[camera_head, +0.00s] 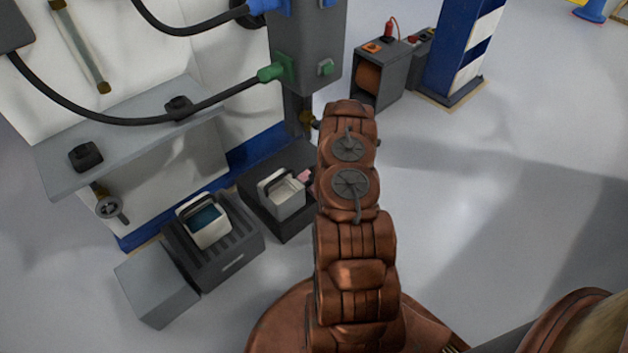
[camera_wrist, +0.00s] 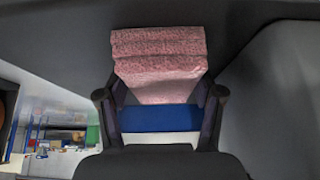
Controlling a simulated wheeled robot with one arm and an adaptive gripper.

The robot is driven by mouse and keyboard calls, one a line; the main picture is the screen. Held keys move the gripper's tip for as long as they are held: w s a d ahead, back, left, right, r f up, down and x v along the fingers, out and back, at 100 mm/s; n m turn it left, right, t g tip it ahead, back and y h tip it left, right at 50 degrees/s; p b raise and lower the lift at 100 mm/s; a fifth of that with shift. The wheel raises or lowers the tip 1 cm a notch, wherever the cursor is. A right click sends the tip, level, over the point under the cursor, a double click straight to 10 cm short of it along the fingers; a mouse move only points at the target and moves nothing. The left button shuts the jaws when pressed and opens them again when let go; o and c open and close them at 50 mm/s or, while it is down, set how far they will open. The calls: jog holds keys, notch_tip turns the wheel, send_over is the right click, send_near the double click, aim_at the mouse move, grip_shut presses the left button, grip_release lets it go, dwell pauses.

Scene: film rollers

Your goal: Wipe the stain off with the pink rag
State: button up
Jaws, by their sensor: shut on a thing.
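The pink rag (camera_wrist: 160,65) is folded and speckled. It sits between the two dark fingers of my gripper (camera_wrist: 160,95) in the wrist view, and the gripper is shut on it. In the head view a small bit of the pink rag (camera_head: 305,176) shows at the left of my copper-coloured arm, beside a light grey container on a dark tray; my arm hides the gripper there. I cannot make out the stain in either view. A dark grey surface fills much of the wrist view around the rag.
The light grey container (camera_head: 283,197) is on a dark tray (camera_head: 262,215). A white container (camera_head: 203,220) is on a ribbed dark box (camera_head: 235,250), beside a grey box (camera_head: 155,287). A grey shelf (camera_head: 135,135) juts out above. Open floor lies to the right.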

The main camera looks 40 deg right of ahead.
jog(key=shift+a+f, duration=0.1)
jog(key=shift+a, duration=0.95)
jog(key=shift+p, duration=0.35)
jog(key=shift+d+r, duration=0.2)
jog(key=shift+d, duration=1.7)
jog(key=shift+d+f+b, duration=0.2)
jog(key=shift+d+b, duration=0.55)
jog(key=shift+d, duration=1.2)
jog(key=shift+s, duration=0.1)
